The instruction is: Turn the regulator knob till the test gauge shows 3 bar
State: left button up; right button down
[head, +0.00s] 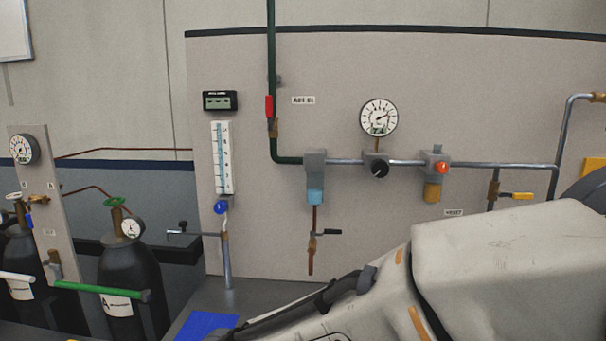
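A round white gauge (379,117) stands on the panel's pipe line in the head view. Its dark needle seems to point to the upper right, but the numbers are too small to read surely. The black regulator knob (379,168) sits directly below it on a grey body, with nothing touching it. A large pale arm link of mine fills the lower right, below and in front of the panel. Neither gripper shows, so their openings and positions are hidden.
Left of the knob hangs a filter with a blue bowl (315,197); right is a unit with an orange-red button (442,168). A yellow-handled valve (516,195) is further right. Gas cylinders (130,275) stand at left. The space directly before the knob looks clear.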

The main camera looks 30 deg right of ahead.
aim_at(380, 168)
jog(key=z, duration=0.75)
jog(key=k, duration=0.4)
jog(key=z, duration=0.45)
jog(key=i, duration=0.45)
